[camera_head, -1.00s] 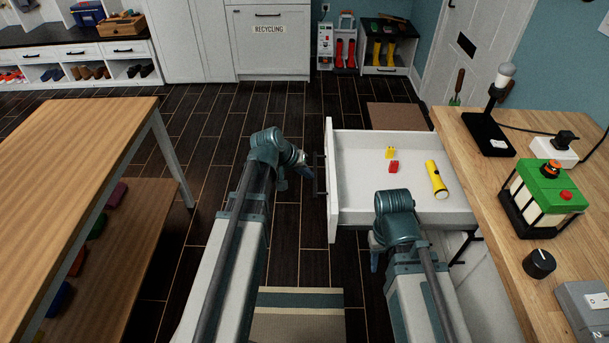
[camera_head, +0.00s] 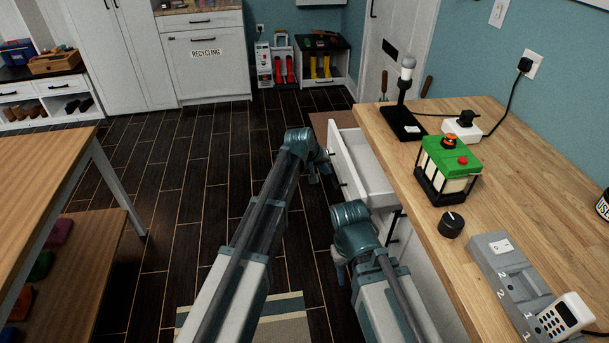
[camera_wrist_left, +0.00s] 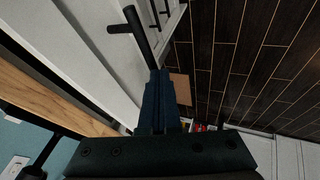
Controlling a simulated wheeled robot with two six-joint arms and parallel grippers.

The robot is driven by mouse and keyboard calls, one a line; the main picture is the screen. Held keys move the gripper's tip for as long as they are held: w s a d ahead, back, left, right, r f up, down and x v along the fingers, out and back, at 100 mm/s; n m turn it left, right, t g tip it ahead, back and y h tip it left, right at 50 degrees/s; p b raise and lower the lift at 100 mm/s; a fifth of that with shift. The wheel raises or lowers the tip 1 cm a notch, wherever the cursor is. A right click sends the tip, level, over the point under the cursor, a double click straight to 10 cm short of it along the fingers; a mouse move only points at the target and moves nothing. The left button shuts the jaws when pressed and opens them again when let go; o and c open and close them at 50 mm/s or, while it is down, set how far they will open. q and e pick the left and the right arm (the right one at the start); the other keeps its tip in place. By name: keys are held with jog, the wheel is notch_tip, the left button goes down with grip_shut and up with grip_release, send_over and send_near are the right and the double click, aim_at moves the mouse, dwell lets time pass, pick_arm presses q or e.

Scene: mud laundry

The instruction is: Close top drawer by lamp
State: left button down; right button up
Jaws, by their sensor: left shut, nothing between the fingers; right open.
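The white top drawer (camera_head: 369,162) is under the wooden counter beside the lamp (camera_head: 404,102). It stands partly open, and its bare inside shows behind the front panel. My left gripper (camera_head: 320,172) is shut and empty, close in front of the drawer's front. In the left wrist view, its closed fingers (camera_wrist_left: 158,100) point toward a black bar handle (camera_wrist_left: 142,36) on a white front. I cannot tell whether they touch it. My right gripper (camera_head: 342,270) is open, low beside the counter's cabinet, partly hidden by its own wrist.
A wooden table (camera_head: 40,190) stands at left. Dark floor (camera_head: 190,200) lies free between.

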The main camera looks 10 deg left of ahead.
pick_arm(q)
jog(key=w+d, duration=0.1)
jog(key=d, duration=0.3)
jog(key=w+d, duration=0.1)
jog(key=d, duration=0.4)
jog(key=w+d, duration=0.2)
jog(key=d, duration=0.2)
jog(key=shift+d, duration=0.15)
jog(key=shift+s+a+r, duration=0.15)
jog(key=shift+s+a, duration=0.1)
jog(key=shift+a, duration=0.2)
jog(key=a, duration=0.1)
jog(key=a+r+p, duration=0.1)
jog(key=s+a+p, duration=0.1)
jog(key=shift+s+a+r, duration=0.1)
jog(key=shift+a+r, duration=0.1)
jog(key=shift+r, duration=0.2)
jog(key=p+v, duration=0.7)
jog(key=v, duration=0.1)
jog(key=shift+s+r, duration=0.2)
jog(key=shift+r, duration=0.05)
pick_arm(e)
notch_tip(320, 180, up, 9)
jog(key=a, duration=0.1)
pick_arm(q)
jog(key=shift+a, duration=0.1)
pick_arm(e)
jog(key=shift+w, duration=0.1)
